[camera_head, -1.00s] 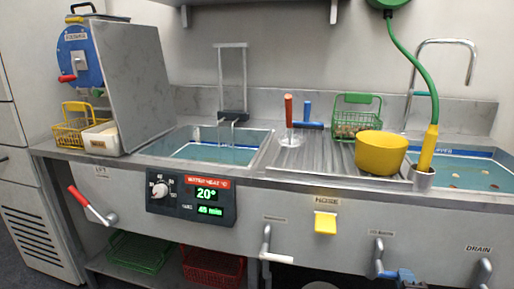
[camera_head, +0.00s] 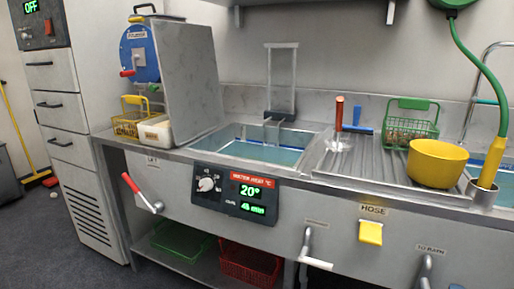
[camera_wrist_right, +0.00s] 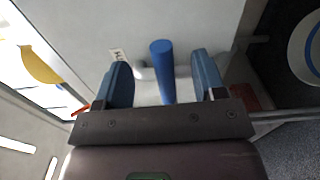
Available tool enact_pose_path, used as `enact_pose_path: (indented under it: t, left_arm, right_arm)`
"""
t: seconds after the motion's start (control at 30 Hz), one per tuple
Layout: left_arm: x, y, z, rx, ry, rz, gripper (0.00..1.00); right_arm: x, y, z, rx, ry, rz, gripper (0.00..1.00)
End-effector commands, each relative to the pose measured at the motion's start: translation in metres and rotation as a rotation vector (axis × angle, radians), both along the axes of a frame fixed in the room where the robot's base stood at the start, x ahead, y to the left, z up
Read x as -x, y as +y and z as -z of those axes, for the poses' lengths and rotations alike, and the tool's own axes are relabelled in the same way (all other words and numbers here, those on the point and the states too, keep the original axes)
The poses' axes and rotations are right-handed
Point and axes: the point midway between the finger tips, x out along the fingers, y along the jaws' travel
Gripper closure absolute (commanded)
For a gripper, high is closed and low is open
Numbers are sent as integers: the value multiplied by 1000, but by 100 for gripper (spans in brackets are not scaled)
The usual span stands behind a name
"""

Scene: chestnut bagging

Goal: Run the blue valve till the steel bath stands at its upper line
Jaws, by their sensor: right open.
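The steel bath (camera_head: 224,146) is the left basin in the head view, with blue-green water (camera_head: 268,153) in it below the rim. Its line marks are too small to read. A spout (camera_head: 281,116) stands behind it; I cannot tell if water runs from it. A lever under a "to bath" label (camera_head: 430,248) shows at the lower right, its handle cut off. In the right wrist view a blue handle (camera_wrist_right: 162,72) stands between the two fingers of my right gripper (camera_wrist_right: 160,85), which is open with gaps on both sides. My left gripper is not in view.
A control panel (camera_head: 235,193) reads 20°. A red-handled lever (camera_head: 142,192) is at the left. A yellow bowl (camera_head: 436,165) and green basket (camera_head: 410,125) stand on the drainboard.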

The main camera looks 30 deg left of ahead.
Motion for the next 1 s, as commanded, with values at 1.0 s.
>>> enact_pose_path:
  t: [1.0]
  left_arm:
    - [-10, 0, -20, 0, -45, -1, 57]
  right_arm:
    - [81, -3, 0, -1, 0, 0, 36]
